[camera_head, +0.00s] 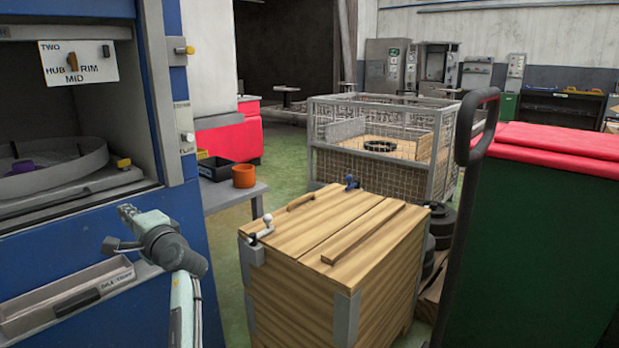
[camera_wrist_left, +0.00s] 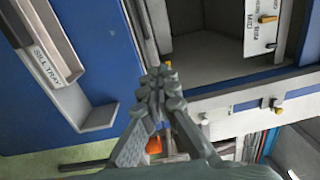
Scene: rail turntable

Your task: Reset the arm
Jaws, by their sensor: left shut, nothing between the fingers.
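My left gripper (camera_head: 129,213) shows at the left in the head view, at the end of my pale arm (camera_head: 183,310), in front of the blue cabinet (camera_head: 90,250). It is just above the grey sill tray (camera_head: 70,298) and below the open bay with the turntable. In the left wrist view my left gripper (camera_wrist_left: 160,82) is shut and empty, with its fingertips together near the bay's edge. The sill tray also shows there (camera_wrist_left: 85,115). My right gripper is in neither view.
The bay holds a round grey turntable (camera_head: 90,160) with a purple piece (camera_head: 21,167). A wooden crate (camera_head: 300,290) stands in the middle, with a wire cage (camera_head: 335,165) behind. A red-topped green cabinet (camera_head: 560,220) fills the right. Green floor lies between.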

